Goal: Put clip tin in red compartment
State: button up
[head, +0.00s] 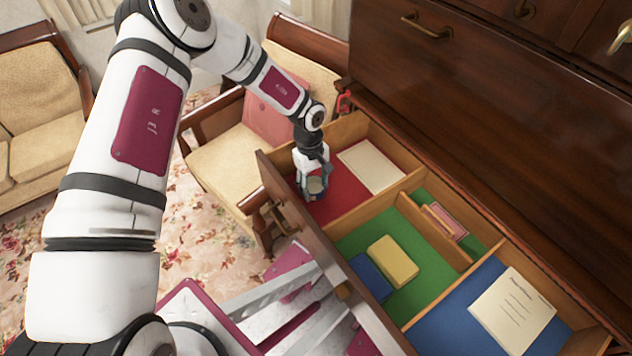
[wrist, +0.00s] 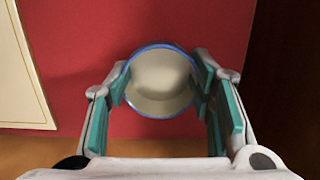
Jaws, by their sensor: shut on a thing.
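The clip tin (wrist: 160,82) is a round pale tin with a blue rim, seen from above in the wrist view. My gripper (wrist: 162,88) is shut on it, with a teal finger pad at each side. In the head view the tin (head: 315,186) shows between the fingers of my gripper (head: 313,185), over the red compartment (head: 342,205) at the far left end of the open drawer. The red floor (wrist: 90,60) fills most of the wrist view behind the tin. I cannot tell whether the tin touches that floor.
A cream card (head: 371,166) lies in the red compartment. The green compartment (head: 408,295) holds a yellow box (head: 393,261), a blue block (head: 370,277) and pink items (head: 444,222). A printed paper (head: 512,311) lies in the blue compartment (head: 455,318). Wooden dividers (head: 378,208) and the drawer front (head: 325,250) stand around.

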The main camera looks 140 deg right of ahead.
aim_at(311, 186)
jog(key=shift+f, duration=0.2)
jog(key=o, duration=0.9)
notch_tip(311, 186, up, 12)
jog(key=d+b, duration=0.1)
jog(key=shift+s+d, duration=0.3)
jog(key=shift+d, duration=0.05)
jog(key=shift+r, duration=0.1)
